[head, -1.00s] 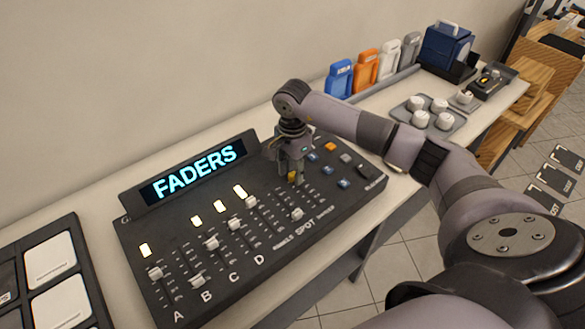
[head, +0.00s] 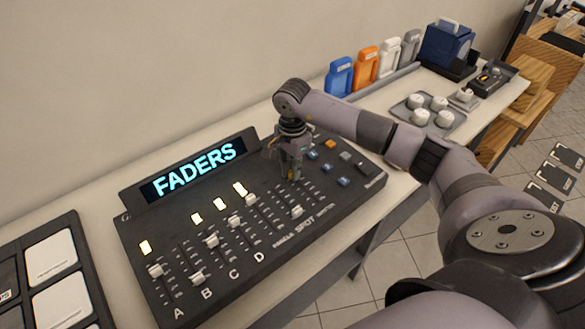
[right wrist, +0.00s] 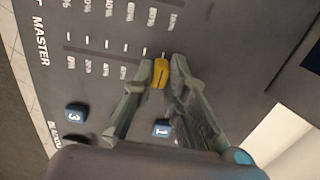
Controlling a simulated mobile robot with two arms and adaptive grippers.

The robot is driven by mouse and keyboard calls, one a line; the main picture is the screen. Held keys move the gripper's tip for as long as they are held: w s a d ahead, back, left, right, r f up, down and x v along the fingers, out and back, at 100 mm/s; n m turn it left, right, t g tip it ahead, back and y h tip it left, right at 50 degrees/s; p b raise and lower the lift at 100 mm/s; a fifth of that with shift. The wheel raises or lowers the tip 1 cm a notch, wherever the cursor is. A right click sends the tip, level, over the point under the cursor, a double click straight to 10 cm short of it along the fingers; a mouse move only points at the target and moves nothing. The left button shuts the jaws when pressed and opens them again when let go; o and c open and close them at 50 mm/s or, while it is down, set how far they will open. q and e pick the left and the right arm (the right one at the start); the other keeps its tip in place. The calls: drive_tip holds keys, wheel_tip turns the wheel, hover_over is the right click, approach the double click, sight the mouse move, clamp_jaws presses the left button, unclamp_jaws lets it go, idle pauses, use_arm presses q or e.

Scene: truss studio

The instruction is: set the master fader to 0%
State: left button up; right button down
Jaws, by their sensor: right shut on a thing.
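The dark fader console (head: 170,285) lies on the long table, its screen (head: 195,170) reading FADERS. The yellow master fader cap (right wrist: 160,73) is between the fingertips of my right gripper (right wrist: 161,72). The gripper is shut on it. The cap is near the high-percent end of its scale, away from the MASTER lettering (right wrist: 41,43) and the 0% mark. In the head view my right gripper (head: 292,174) points down at the console's right part and hides most of the cap. My left gripper is not in view.
White-capped faders (head: 211,242) stand left of the gripper. Blue buttons (head: 343,182) and an orange button (head: 330,143) are close on its right. A panel with white pads (head: 50,255) lies at the left.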

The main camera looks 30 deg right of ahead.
sight(318, 202)
idle(0.4)
drive_tip(key=s, duration=0.3)
drive_tip(key=s+b, duration=0.1)
drive_tip(key=s, duration=0.2)
drive_tip(key=s+d+b, duration=0.1)
drive_tip(key=s, duration=0.2)
drive_tip(key=shift+s+f, duration=0.1)
drive_tip(key=shift+s, duration=0.5)
drive_tip(key=shift+a, duration=0.1)
drive_tip(key=c, duration=1.6)
unclamp_jaws()
drive_tip(key=shift+s, duration=0.2)
drive_tip(key=shift+w, duration=0.1)
wheel_tip(318, 202, up, 12)
